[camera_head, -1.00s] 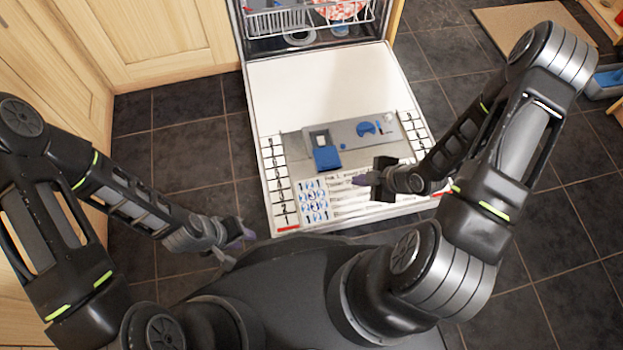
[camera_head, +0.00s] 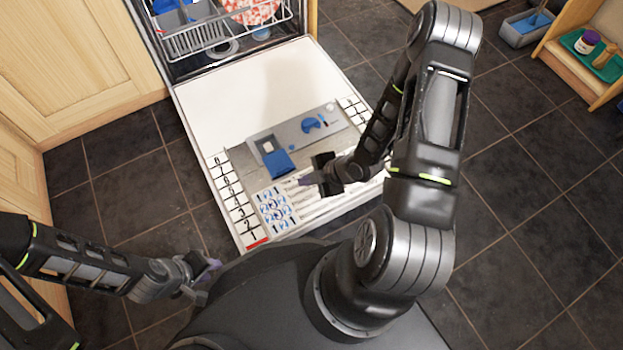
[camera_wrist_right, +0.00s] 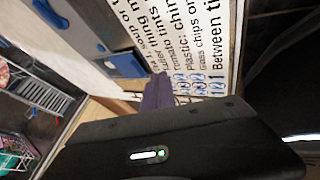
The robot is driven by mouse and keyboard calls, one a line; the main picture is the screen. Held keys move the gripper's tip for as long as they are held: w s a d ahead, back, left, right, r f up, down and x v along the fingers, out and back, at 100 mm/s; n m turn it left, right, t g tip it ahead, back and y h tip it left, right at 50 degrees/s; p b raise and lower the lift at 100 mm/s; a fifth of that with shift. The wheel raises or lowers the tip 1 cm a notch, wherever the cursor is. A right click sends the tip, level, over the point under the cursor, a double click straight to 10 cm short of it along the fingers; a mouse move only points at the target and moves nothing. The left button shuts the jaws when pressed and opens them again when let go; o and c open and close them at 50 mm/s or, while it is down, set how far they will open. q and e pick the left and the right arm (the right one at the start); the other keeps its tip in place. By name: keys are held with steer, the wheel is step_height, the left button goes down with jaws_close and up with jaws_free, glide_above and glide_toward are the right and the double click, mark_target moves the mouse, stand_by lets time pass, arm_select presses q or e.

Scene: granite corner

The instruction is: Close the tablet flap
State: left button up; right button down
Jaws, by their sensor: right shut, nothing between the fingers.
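The blue tablet flap (camera_head: 279,163) is on the grey dispenser (camera_head: 328,122) in the lowered dishwasher door. It stands open, beside an uncovered compartment with a white tablet (camera_head: 267,145) showing. My right gripper (camera_head: 305,181) is shut and empty, with its purple tips over the printed labels, right of and nearer than the flap, apart from it. In the right wrist view, its purple fingers (camera_wrist_right: 157,93) are together, and a blue part, apparently the flap (camera_wrist_right: 126,64), lies to their left. My left gripper (camera_head: 211,267) is off the door's near left corner; its opening is unclear.
The white door (camera_head: 240,95) lies flat in front of the dishwasher rack (camera_head: 225,35). Wooden cabinets (camera_head: 80,70) stand at the left. A wooden shelf (camera_head: 580,72) and a grey bin (camera_head: 527,28) are at the far right. Dark tiled floor is free on the right.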

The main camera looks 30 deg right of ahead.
mark_target(278, 162)
steer(key=b+x, duration=0.2)
steer(key=x, duration=0.3)
steer(key=shift+w+a+f, duration=0.1)
steer(key=shift+w+f, duration=0.15)
steer(key=shift+f, duration=0.1)
steer(key=shift+w+d+r+b, duration=0.15)
steer(key=shift+w+b, duration=0.1)
steer(key=shift+w, duration=0.3)
steer(key=shift+w+d+r+b, duration=0.1)
steer(key=shift+w+b, duration=0.1)
steer(key=shift+w, duration=0.4)
steer(key=shift+w+r, duration=0.1)
steer(key=shift+w, duration=0.5)
